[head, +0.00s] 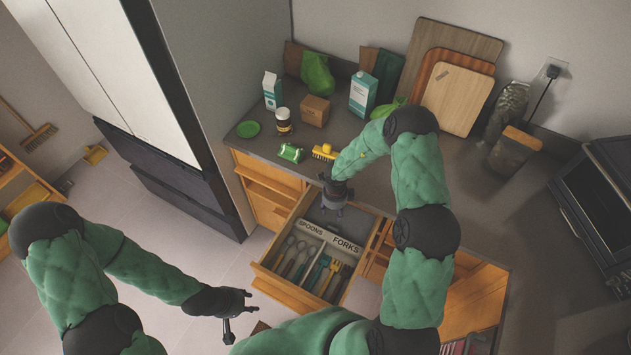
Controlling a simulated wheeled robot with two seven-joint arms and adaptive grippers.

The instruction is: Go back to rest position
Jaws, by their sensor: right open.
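My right gripper (334,207) is open and points down above the back part of the open drawer (264,281). I see nothing held in it. My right arm arches over the counter edge on the right of the drawer. My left gripper (241,319) is at the lower middle, to the left of and apart from the drawer front. Its fingers look spread, with nothing between them. My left arm reaches in from the left over the floor.
The drawer holds spoons (290,256) and forks (333,277) in labelled compartments. A yellow brush (325,152), green packet (290,152), jar (283,121), cartons and cutting boards (458,98) stand on the counter (262,147). A tall fridge (160,100) stands at left.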

